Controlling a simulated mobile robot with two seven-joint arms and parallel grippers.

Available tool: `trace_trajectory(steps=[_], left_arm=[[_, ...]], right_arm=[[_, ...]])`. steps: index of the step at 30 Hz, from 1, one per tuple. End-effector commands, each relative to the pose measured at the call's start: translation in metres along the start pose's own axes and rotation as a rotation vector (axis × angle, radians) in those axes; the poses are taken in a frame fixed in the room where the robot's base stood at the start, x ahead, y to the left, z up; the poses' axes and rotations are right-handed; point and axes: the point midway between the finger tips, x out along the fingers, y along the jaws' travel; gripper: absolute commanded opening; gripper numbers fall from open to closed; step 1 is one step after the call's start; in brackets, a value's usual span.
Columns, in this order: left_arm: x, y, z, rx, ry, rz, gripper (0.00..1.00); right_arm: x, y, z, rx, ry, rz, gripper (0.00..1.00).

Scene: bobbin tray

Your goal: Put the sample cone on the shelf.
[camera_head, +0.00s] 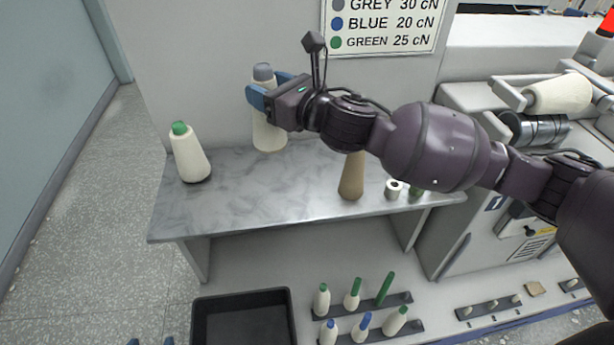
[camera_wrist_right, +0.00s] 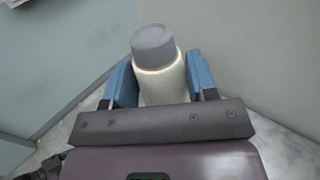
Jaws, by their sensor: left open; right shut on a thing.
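A cream cone with a grey top (camera_head: 268,135) is upright between the blue fingers of my right gripper (camera_head: 270,95), at the back of the grey marbled shelf (camera_head: 250,205). I cannot tell whether its base touches the shelf. The right wrist view also shows the grey-topped cone (camera_wrist_right: 158,70), with a finger of my right gripper (camera_wrist_right: 160,85) on each side. A cream cone with a green top (camera_head: 190,157) stands at the shelf's left end. My left gripper (camera_head: 152,342) shows only its two blue fingertips, spread apart, at the bottom edge.
A tan bare cone (camera_head: 351,178) and a small white ring-shaped item (camera_head: 393,189) are on the shelf's right half, partly under my right arm. A black tray (camera_head: 243,297) and racks of small bobbins (camera_head: 360,305) are below. The shelf's middle front is clear.

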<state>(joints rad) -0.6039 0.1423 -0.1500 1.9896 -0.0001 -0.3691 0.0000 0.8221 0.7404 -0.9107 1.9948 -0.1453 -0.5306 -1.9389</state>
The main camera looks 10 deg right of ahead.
Motion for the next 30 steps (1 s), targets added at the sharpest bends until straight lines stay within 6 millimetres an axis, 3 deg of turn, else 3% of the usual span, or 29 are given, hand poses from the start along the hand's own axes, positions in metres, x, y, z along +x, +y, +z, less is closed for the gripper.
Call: trace_trajectory(steps=[7, 11, 30], left_arm=[[0.005, 0.001, 0.004, 0.001, 0.001, 0.002, 0.64], [0.006, 0.001, 0.005, 0.001, 0.000, 0.002, 0.64], [0.014, 0.004, 0.042, 0.000, -0.040, 0.003, 0.64]], right_arm=[[0.016, 0.002, 0.018, -0.001, -0.001, 0.054, 0.16], [0.018, 0.001, 0.012, 0.003, 0.002, 0.059, 0.16], [0.018, 0.002, -0.120, 0.006, 0.003, 0.059, 0.16]])
